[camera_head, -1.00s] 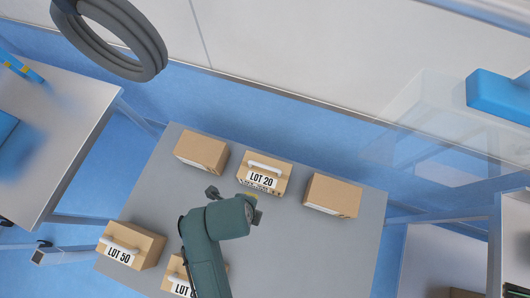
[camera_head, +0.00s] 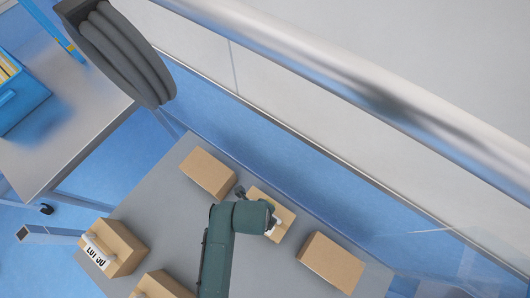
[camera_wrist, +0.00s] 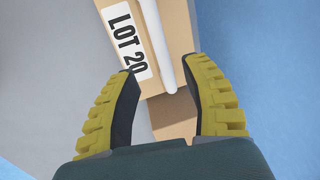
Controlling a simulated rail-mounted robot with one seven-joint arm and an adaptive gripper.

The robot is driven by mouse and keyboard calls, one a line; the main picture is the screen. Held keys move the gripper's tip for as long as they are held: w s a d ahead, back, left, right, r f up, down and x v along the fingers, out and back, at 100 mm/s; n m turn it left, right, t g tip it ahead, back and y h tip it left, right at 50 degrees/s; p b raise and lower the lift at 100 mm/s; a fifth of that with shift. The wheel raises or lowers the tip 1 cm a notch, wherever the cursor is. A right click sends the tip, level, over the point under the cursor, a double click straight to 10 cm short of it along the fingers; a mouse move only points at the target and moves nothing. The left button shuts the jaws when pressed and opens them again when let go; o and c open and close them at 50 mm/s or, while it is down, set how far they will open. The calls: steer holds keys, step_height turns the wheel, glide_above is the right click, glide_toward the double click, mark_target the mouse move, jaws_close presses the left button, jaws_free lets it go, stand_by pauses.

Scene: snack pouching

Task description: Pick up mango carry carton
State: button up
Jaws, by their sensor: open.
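A brown carton (camera_head: 285,216) with a white handle stands at the back middle of the grey table, partly hidden by my arm. In the wrist view the carton (camera_wrist: 181,22) carries a "LOT 20" label, and its white handle (camera_wrist: 156,40) runs down between my fingers. My gripper (camera_wrist: 160,72) is open, with one yellow-backed finger on each side of the handle's near end. I cannot tell whether the fingertips touch the carton. No view shows the word mango on any carton.
Other cartons stand on the grey table (camera_head: 190,235): one back left (camera_head: 208,172), one right (camera_head: 330,262), a labelled one with a handle front left (camera_head: 122,243), and one at the front (camera_head: 165,286). A side table with a blue bin (camera_head: 22,108) is far left.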

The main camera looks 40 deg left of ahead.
steer(key=f, duration=0.1)
steer(key=w+f+b, duration=0.1)
steer(key=f, duration=0.1)
steer(key=a+f, duration=0.1)
steer(key=f, duration=0.1)
steer(key=shift+w+f+b, duration=0.2)
steer(key=shift+f+b, duration=0.05)
steer(key=shift+b, duration=0.05)
steer(key=shift+c, duration=0.3)
jaws_close()
steer(key=shift+r, duration=0.15)
